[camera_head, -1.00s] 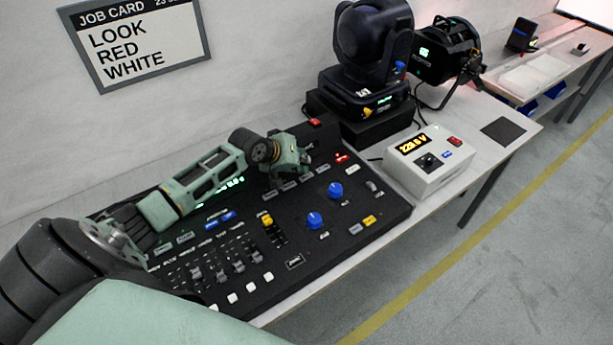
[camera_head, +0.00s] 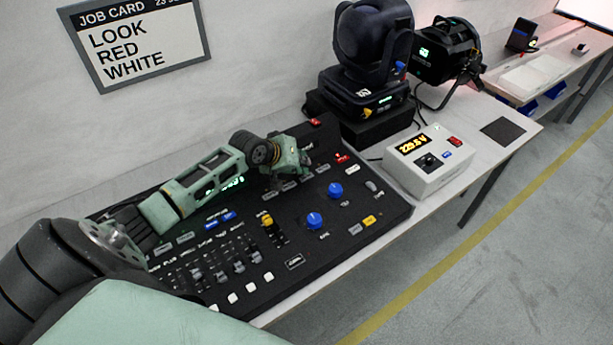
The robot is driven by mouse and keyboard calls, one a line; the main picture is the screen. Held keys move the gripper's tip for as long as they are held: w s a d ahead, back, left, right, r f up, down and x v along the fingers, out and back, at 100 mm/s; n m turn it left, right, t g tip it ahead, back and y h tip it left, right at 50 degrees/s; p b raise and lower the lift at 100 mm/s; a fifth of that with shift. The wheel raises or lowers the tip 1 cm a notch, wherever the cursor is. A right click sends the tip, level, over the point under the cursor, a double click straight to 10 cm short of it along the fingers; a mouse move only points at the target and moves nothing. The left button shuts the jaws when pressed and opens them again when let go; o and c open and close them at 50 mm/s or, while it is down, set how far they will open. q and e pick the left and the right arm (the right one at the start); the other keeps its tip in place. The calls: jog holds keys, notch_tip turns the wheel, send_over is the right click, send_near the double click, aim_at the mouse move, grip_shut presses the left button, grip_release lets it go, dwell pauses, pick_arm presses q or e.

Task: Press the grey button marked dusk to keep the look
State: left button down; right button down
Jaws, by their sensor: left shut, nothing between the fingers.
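The black lighting desk (camera_head: 345,215) lies on the table with a row of small grey buttons (camera_head: 291,187) along its upper middle. Their labels are too small to read, so I cannot tell which is marked dusk. More grey buttons (camera_head: 186,237) sit at the desk's left. My left gripper (camera_head: 302,168) is shut and empty, just above the far side of the grey row. I cannot tell whether its tip touches a button, and it and my arm hide part of the desk. My right gripper is not in view.
Blue knobs (camera_head: 315,221), faders (camera_head: 239,264) and white buttons (camera_head: 268,277) crowd the desk. A moving-head lamp (camera_head: 372,50), a par can (camera_head: 440,52) and a white supply box (camera_head: 428,172) stand beyond it. A job card (camera_head: 140,42) hangs on the wall.

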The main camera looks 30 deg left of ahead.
pick_arm(q)
jog(key=shift+f, duration=0.55)
dwell(0.8)
jog(key=shift+r, duration=0.1)
jog(key=shift+r+p, duration=0.7)
jog(key=shift+p, duration=0.15)
notch_tip(320, 180, up, 5)
jog(key=p, duration=0.5)
dwell(0.7)
